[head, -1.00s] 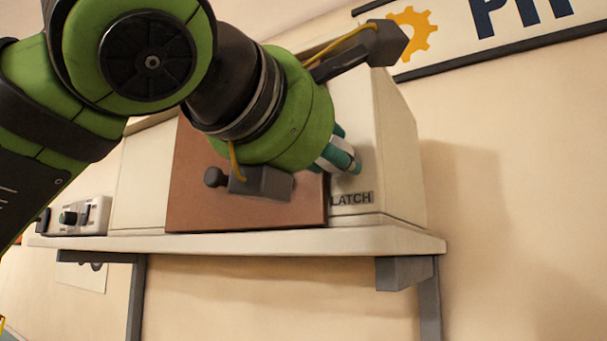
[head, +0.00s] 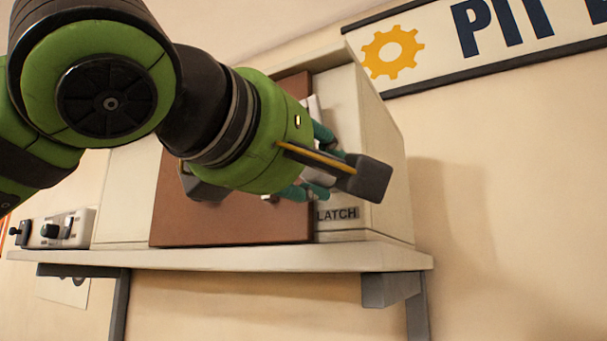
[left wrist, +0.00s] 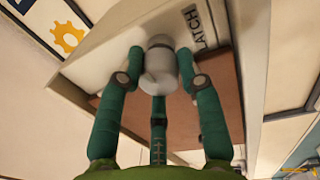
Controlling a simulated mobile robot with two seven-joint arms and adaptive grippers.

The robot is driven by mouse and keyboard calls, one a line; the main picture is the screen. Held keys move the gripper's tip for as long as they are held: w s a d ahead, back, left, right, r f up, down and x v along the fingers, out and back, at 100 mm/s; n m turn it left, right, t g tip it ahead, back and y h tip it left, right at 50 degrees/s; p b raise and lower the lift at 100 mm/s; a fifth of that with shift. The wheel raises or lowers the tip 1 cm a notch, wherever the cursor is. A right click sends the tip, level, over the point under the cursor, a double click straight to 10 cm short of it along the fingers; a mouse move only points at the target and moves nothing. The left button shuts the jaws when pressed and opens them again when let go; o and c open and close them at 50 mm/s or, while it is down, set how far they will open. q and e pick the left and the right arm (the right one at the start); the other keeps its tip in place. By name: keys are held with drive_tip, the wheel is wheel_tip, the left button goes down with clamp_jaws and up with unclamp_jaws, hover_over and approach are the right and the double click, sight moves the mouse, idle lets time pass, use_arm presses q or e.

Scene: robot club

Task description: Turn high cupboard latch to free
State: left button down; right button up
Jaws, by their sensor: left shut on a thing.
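The cupboard (head: 370,150) is a pale box with a brown door (head: 230,228), standing on a wall shelf. A LATCH label (head: 337,214) is on its pale front, right of the door. My left gripper (head: 322,160) is at that front just above the label. In the left wrist view its teal fingers are closed around a light grey latch knob (left wrist: 160,68). The LATCH label shows close beside the knob (left wrist: 198,27). In the head view the knob is mostly hidden by my gripper, and its exact angle cannot be told. My right gripper is not in view.
The pale shelf (head: 250,260) runs beneath the cupboard on grey brackets (head: 390,290). A small control box with knobs (head: 62,229) stands at its left end. A sign with a yellow gear (head: 392,52) hangs at the upper right. The wall right of the cupboard is clear.

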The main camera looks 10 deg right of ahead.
use_arm(q)
drive_tip(key=shift+a+r+m, duration=0.1)
drive_tip(key=shift+r+m, duration=0.1)
drive_tip(key=shift+m, duration=0.6)
drive_tip(key=c, duration=1.1)
unclamp_jaws()
drive_tip(key=shift+c, duration=0.2)
drive_tip(key=o, duration=0.3)
drive_tip(key=shift+w+f, duration=0.1)
drive_tip(key=shift+f, duration=0.05)
drive_tip(key=v, duration=1.1)
drive_tip(key=shift+s+a, duration=0.25)
drive_tip(key=shift+s, duration=0.1)
